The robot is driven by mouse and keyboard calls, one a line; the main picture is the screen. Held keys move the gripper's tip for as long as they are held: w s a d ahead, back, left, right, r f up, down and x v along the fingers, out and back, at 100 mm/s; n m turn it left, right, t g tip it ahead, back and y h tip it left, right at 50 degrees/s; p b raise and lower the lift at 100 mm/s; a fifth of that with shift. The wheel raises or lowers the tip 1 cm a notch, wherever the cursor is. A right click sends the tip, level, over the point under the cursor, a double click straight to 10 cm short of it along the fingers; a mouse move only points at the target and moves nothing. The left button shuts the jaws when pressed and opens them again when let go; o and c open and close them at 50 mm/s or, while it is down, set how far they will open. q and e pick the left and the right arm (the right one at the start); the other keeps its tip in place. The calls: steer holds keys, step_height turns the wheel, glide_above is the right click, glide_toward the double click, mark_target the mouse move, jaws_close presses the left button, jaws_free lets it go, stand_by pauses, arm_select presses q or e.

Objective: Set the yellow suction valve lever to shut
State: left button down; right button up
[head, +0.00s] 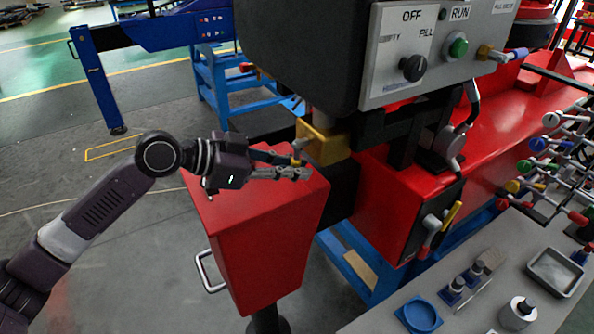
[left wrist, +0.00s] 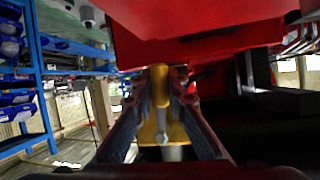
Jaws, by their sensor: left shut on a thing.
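My left gripper (head: 299,166) reaches in from the left over the top of a red cabinet. It is shut on the yellow suction valve lever (head: 296,161), whose small tip shows between the fingers. A short grey stem runs from there up to the yellow valve body (head: 326,148), under the dark control box. In the left wrist view, the lever's yellow end (left wrist: 160,82) is between the two fingers, with more yellow and a pale round stem behind it. The fingers hide part of the lever. My right gripper is not in view.
The red cabinet (head: 262,235) is just below the gripper. The dark control box with its OFF/RUN panel (head: 420,55) overhangs at upper right. Another yellow handle (head: 453,214) is on a black panel. A grey bench (head: 390,322) holds a blue dish (head: 419,315). Floor at left is open.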

arm_select(q)
steer(key=shift+w+a+r+m+t+y+b, duration=0.1)
steer(key=shift+w+a+m+t+y+b, duration=0.3)
steer(key=shift+m, duration=0.4)
steer(key=shift+w+a+r+m+t+y, duration=0.2)
steer(key=shift+w+m+t+y, duration=0.1)
steer(key=shift+w+m+t, duration=0.15)
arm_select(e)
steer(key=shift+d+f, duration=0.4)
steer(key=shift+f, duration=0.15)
arm_select(q)
steer(key=c, duration=1.9)
jaws_free()
